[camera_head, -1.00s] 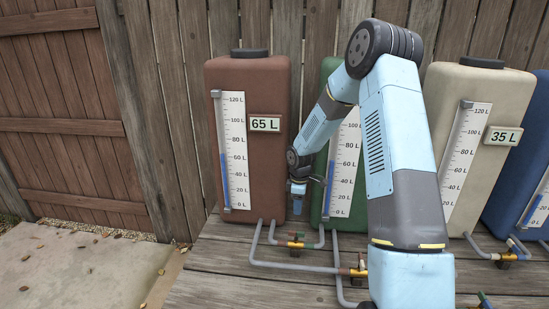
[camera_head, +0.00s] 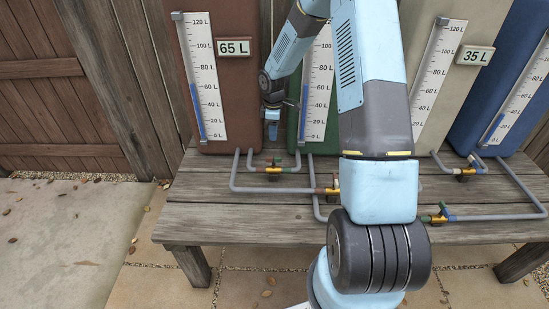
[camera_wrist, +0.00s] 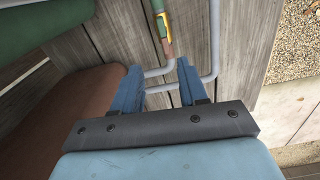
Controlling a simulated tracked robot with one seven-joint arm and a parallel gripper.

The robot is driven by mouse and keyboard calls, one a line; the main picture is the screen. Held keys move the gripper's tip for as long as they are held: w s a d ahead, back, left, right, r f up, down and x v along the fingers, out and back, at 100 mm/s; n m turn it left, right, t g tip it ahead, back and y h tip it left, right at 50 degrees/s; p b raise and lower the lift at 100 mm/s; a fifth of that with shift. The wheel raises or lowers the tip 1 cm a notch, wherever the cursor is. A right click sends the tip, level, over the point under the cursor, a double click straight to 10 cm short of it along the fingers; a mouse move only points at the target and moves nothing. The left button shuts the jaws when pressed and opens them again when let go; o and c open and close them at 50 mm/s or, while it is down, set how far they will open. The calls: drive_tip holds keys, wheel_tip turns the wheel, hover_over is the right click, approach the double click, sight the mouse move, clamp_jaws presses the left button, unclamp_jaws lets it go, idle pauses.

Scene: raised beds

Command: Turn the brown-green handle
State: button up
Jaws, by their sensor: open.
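The brown-green handle, on a small valve (camera_head: 274,169) with brown and green ends, sits on the grey pipe between the brown tank (camera_head: 225,90) and the green tank (camera_head: 315,110). My gripper (camera_head: 272,138) hangs in front of the gap between these tanks, above the valve and apart from it. In the wrist view, the valve (camera_wrist: 162,24) shows at the top edge with green, yellow and brown parts, partly cut off. The blue fingers (camera_wrist: 160,76) are spread with nothing held; a grey pipe passes beyond their tips.
Other valves sit on pipes nearby: one right of centre (camera_head: 330,190), one near the front (camera_head: 438,217), one at right (camera_head: 465,171). A cream tank (camera_head: 440,110) and a blue tank (camera_head: 520,90) stand right. The wooden bench (camera_head: 200,215) has bare planks at front left.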

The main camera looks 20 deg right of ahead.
sight(274, 158)
drive_tip(key=shift+n, duration=0.4)
drive_tip(key=f, duration=1.3)
drive_tip(key=shift+s+a+f, duration=0.1)
drive_tip(key=shift+s+f, duration=0.15)
drive_tip(key=shift+f, duration=0.15)
clamp_jaws()
